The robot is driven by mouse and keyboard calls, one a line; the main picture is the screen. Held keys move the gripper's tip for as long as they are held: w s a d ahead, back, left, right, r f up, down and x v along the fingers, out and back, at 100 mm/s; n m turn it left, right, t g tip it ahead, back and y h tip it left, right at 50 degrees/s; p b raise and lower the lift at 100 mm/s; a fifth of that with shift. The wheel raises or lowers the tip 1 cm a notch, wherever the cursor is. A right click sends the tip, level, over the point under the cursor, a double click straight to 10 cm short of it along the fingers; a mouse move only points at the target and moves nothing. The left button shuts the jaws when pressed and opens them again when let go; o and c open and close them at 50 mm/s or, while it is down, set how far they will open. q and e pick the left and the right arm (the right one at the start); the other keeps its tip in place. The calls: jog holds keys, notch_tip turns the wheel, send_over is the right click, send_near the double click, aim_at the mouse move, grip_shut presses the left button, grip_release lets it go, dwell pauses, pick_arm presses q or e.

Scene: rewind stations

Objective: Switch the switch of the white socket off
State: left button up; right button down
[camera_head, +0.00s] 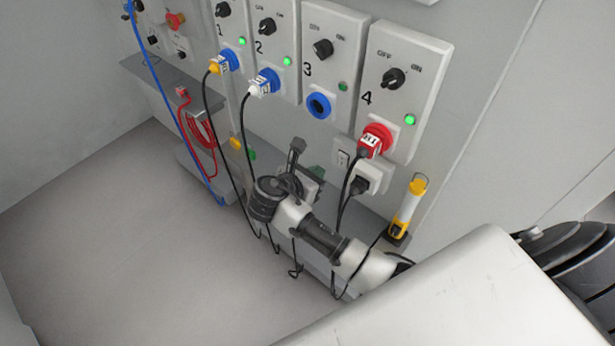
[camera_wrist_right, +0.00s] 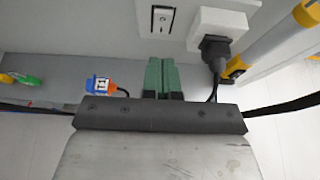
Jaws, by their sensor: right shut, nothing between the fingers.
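The white socket (camera_head: 374,174) is low on the grey wall below panel 4, with a black plug (camera_head: 359,186) in it. Its small switch (camera_head: 343,159) is at its upper left. Contact cannot be told. My left gripper is not in view.
Panel 4 (camera_head: 408,78) above has a red plug (camera_head: 373,142) with a hanging black cable. A yellow and white lamp (camera_head: 408,208) stands right of the socket. A blue and orange plug (camera_wrist_right: 101,86) lies left of the fingers. Open floor is at lower left.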

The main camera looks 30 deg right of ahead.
aim_at(341, 156)
jog(key=x, duration=0.4)
jog(key=r+x, duration=0.1)
jog(key=x, duration=0.1)
jog(key=shift+w+d+r, duration=0.1)
jog(key=shift+w+d, duration=0.1)
jog(key=shift+d, duration=0.15)
jog(key=shift+w+d, duration=0.3)
jog(key=shift+d, duration=0.4)
jog(key=shift+r, duration=0.1)
jog(key=shift+w+d+r+p, duration=0.15)
jog(key=shift+r+p, duration=0.25)
jog(key=shift+p, duration=0.85)
jog(key=shift+d+f+y, duration=0.1)
jog(key=shift+f+y, duration=0.1)
jog(key=shift+y, duration=0.1)
jog(key=shift+f, duration=0.15)
jog(key=shift+r+p, duration=0.85)
jog(key=shift+p, duration=0.45)
